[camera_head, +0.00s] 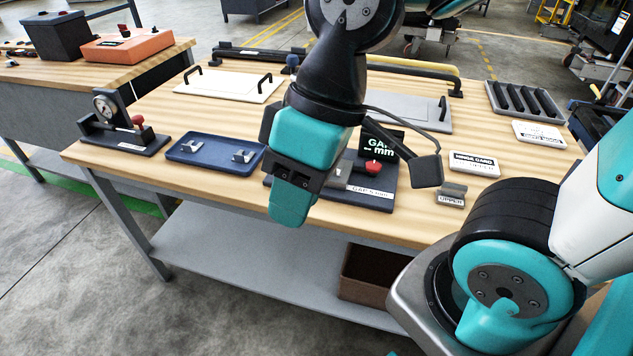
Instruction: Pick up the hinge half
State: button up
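Two small silver metal pieces that look like hinge halves, a left one (191,145) and a right one (243,156), lie apart on a dark blue tray (212,162) at the front left of the wooden table. Another small grey metal piece (453,190) stands at a block labelled "UPPER" (450,201). My teal and black gripper (290,200) hangs over the table's front edge, to the right of the blue tray and apart from it. Its fingers are seen from the outside, so their opening is hidden. I see nothing held in it.
A gap gauge fixture (374,190) with a red knob (373,167) stands behind my gripper, partly hidden. A dial gauge stand (122,135) is left of the tray. White plates, labelled cards and a slotted grey rack (523,100) lie farther back. A brown bin (372,277) sits on the lower shelf.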

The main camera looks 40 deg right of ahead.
aim_at(450, 194)
jog(key=z, duration=1.7)
